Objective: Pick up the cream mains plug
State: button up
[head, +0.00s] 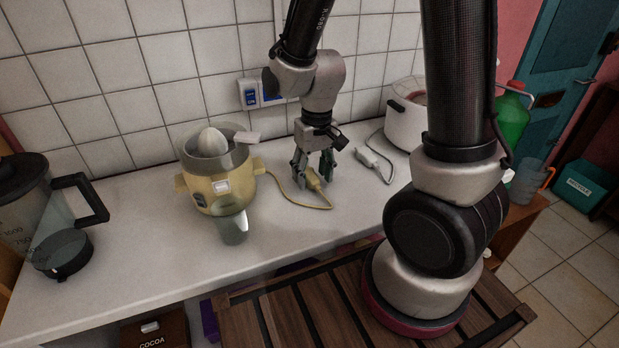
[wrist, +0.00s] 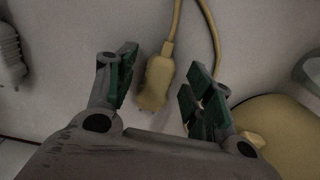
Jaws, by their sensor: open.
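The cream mains plug (wrist: 156,82) lies on the white counter, and its yellowish cord runs up out of the wrist view. In the head view the plug (head: 313,179) shows low between my fingers, partly hidden by them. Its cord leads towards the yellow citrus juicer (head: 219,186). My gripper (wrist: 160,72) is open and points down, with one green-padded finger on each side of the plug. It also shows in the head view (head: 312,176). I see gaps between the plug and both fingers in the wrist view.
A white plug (head: 368,157) on a grey cord lies right of my gripper, near a white pot-like appliance (head: 404,123). Wall sockets (head: 249,94) are behind. A jug-like blender (head: 48,215) stands far left. The counter's front (head: 150,265) is clear.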

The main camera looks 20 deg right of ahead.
aim_at(313, 177)
jog(key=shift+f, duration=0.55)
jog(key=shift+c, duration=0.2)
grip_shut()
notch_tip(313, 177, up, 18)
jog(key=w+a, duration=0.2)
jog(key=w, duration=0.9)
jog(key=shift+a, duration=0.15)
dwell(0.7)
jog(key=shift+f, duration=0.1)
